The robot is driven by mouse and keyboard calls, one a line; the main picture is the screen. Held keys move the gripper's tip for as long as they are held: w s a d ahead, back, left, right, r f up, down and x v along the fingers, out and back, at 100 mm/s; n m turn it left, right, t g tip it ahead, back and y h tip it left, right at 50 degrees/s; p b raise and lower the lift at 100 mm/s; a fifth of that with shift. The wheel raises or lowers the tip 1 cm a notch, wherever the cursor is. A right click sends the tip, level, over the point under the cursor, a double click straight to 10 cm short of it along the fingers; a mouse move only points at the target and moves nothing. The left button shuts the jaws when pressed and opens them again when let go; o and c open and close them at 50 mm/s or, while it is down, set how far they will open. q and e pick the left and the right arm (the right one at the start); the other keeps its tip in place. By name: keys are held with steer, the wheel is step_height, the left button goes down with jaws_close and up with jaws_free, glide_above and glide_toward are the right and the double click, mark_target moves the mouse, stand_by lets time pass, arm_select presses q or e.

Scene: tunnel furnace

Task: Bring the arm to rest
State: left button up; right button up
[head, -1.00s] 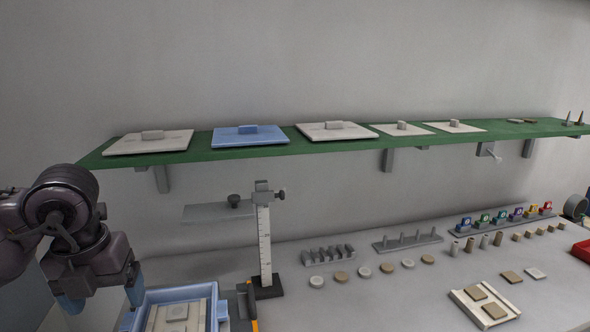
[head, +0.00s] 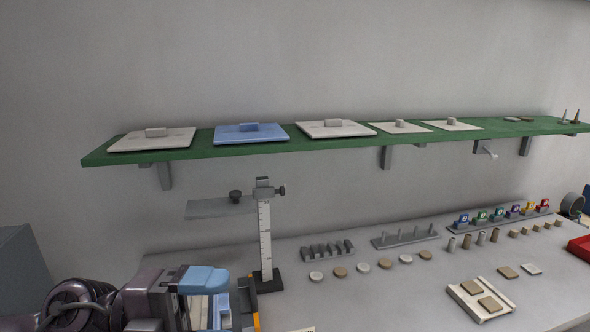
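My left gripper (head: 203,281) is low at the left of the head view, with its arm coming in from the lower left corner. It lies roughly sideways, pointing right, and a light blue fingertip shows on top. The other finger is not clear, so its opening cannot be told. I see nothing held in it. It is in front of the blue tray and covers most of it. My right gripper is not in view.
A height gauge (head: 265,235) stands just right of my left gripper. A green shelf (head: 350,138) with several plates runs above. Small discs (head: 384,264), a rack (head: 326,251) and a pale tray (head: 502,289) with two tiles are on the table. The table's front middle is mostly clear.

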arm_select(q)
steer(key=w+a+r+n+t+y, duration=0.1)
steer(key=w+a+n+t, duration=0.2)
steer(key=n+t, duration=0.55)
steer(key=w+a+r+n+t+y, duration=0.1)
steer(key=w+a+n+t, duration=0.15)
steer(key=n+t, duration=0.55)
steer(key=w+a+f+n+t+y, duration=0.1)
steer(key=a+f+n+t+y, duration=0.2)
steer(key=a+f+n+y, duration=1)
steer(key=s+a+f+n+g+y, duration=0.1)
steer(key=s+f+n+g+y, duration=0.3)
steer(key=s+f+g+y, duration=0.45)
steer(key=s+d+f+g+h, duration=0.1)
steer(key=s+f+g+h, duration=0.3)
steer(key=s+f+g, duration=0.5)
steer(key=w+f+t+b, duration=0.2)
steer(key=f+t+b, duration=0.2)
steer(key=f, duration=0.7)
steer(key=w+f+t+h+b, duration=0.1)
steer(key=f+t+b, duration=0.3)
steer(key=f, duration=0.7)
steer(key=shift+w+d+f+t+b, duration=0.3)
steer(key=shift+w+b, duration=0.35)
steer(key=shift+b, duration=0.35)
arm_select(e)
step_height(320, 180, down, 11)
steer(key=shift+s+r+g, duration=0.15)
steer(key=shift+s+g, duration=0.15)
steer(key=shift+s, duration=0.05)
